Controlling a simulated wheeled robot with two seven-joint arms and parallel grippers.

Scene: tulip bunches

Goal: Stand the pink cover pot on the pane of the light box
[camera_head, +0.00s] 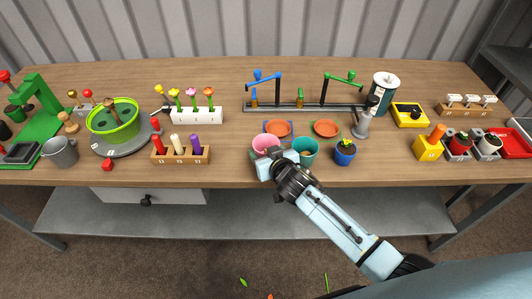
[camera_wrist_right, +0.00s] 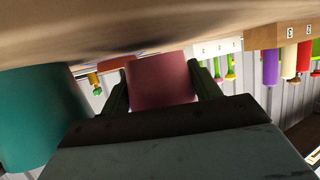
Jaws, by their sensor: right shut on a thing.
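The pink cover pot (camera_head: 263,143) is near the front edge of the table, partly hidden by my right gripper (camera_head: 271,155). In the right wrist view the pink pot (camera_wrist_right: 163,80) sits between the two fingers of the right gripper (camera_wrist_right: 162,88), which is shut on it. I cannot tell whether its base touches the table. A yellow box with a dark top panel (camera_head: 409,114) stands at the back right; it may be the light box, but I cannot tell for sure. My left gripper is not in view.
A teal pot (camera_head: 313,145) stands close to the right of the gripper, and a blue pot with a plant (camera_head: 345,155) beyond it. A rail with blue and green arms (camera_head: 302,108) and a grey post (camera_head: 363,122) stand towards the back.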

